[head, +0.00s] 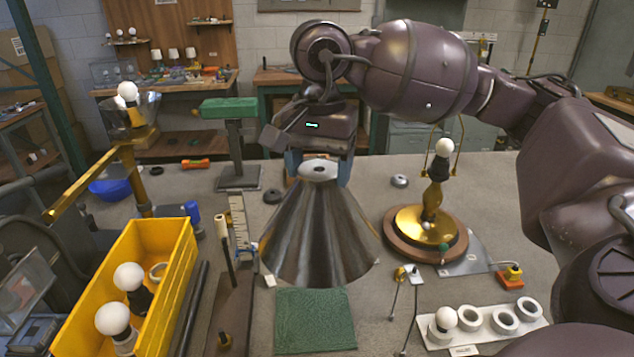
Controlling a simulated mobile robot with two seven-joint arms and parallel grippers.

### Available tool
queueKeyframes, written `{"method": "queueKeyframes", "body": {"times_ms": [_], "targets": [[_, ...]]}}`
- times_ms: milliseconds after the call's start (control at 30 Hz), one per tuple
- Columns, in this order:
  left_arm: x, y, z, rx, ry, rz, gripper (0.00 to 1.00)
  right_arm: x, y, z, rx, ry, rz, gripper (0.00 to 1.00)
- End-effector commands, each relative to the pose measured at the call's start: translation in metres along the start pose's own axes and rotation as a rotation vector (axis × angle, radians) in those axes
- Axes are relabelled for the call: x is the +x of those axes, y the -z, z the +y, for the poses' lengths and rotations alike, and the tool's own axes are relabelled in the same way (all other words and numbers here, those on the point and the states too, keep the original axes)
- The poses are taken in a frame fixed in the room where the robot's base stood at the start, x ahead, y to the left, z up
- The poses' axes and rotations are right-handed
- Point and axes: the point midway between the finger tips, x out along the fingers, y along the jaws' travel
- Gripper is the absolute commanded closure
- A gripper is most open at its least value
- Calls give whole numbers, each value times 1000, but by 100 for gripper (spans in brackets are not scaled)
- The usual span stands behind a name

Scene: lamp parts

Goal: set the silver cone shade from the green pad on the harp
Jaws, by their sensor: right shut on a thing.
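The silver cone shade (318,235) hangs upright, narrow end up, in my right gripper (318,166). The two fingers are shut on its top collar, one on each side. The shade appears raised just behind the green pad (316,322), whose visible surface is bare. The harp (459,150) is a thin brass loop around a white bulb (443,147) on a brass lamp (431,205) with a round wooden base, to the right of the shade. The harp's top is hidden behind my right arm. My left gripper is not in view.
A yellow bin (180,262) with bulbs stands at left, beside a brass lamp arm (90,185). A white holder (485,326) with a bulb and rings is at front right. A green-topped stand (238,150) is behind the shade to the left. Thin rods stand between pad and holder.

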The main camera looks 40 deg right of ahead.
Motion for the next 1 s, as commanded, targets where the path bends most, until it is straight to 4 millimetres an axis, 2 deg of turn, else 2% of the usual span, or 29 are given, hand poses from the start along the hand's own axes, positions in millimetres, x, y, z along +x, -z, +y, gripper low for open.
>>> {"method": "queueKeyframes", "body": {"times_ms": [33, 267, 567, 767, 1000], "targets": [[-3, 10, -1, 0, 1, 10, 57, -13, 6, 0, 22, 4, 4, 80], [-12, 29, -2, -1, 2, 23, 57, -51, 43, -1, 144, 4, 1, 80], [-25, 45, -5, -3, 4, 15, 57, -111, 124, 9, 441, 3, 0, 80], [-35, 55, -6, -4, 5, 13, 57, -146, 181, 27, 684, 2, -1, 80], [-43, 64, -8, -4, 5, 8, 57, -182, 247, 64, 1007, 2, -1, 80]]}}
